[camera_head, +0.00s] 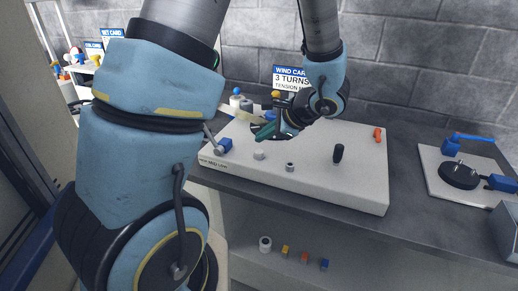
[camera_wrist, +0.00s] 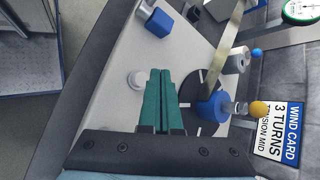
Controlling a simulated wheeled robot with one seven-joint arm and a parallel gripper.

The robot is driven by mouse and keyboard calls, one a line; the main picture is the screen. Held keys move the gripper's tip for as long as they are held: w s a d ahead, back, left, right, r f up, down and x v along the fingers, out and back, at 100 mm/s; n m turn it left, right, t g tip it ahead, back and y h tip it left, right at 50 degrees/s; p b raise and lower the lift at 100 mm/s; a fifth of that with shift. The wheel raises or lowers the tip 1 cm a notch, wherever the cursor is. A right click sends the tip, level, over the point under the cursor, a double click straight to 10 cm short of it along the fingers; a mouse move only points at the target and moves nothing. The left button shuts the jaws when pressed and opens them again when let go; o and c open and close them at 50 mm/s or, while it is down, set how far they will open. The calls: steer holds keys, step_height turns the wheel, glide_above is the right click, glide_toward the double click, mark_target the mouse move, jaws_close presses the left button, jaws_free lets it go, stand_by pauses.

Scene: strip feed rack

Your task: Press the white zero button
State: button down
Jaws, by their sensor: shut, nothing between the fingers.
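The white button (camera_wrist: 134,80) is a small round cap on the pale panel, just left of my fingertips in the wrist view. A pale round cap (camera_head: 258,155) on the front left of the panel (camera_head: 330,190) in the head view looks like the same button. My gripper (camera_wrist: 160,72) has its two green fingers together and empty. In the head view my gripper (camera_head: 266,132) hangs over the panel, behind that cap. The fingers look apart from the button, though their height above the panel is hard to judge.
A blue block (camera_wrist: 158,22) stands on the panel near the button. A blue knob (camera_wrist: 212,107) on a dark disc is close right of my fingers. A black handle (camera_head: 338,152) and an orange piece (camera_head: 377,134) stand farther right on the panel.

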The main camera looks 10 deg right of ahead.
mark_target(262, 153)
step_height(262, 153, up, 4)
steer(key=shift+f+p, duration=0.2)
steer(key=shift+p, duration=0.75)
steer(key=shift+a, duration=0.1)
steer(key=s+a+r+n+g+h, duration=0.1)
steer(key=s+a+n+g+h, duration=0.4)
steer(key=a+n, duration=0.8)
steer(key=s+n+h, duration=0.1)
steer(key=s+n, duration=0.1)
steer(key=n, duration=0.2)
steer(key=shift+a+r, duration=0.15)
steer(key=shift+a, duration=0.25)
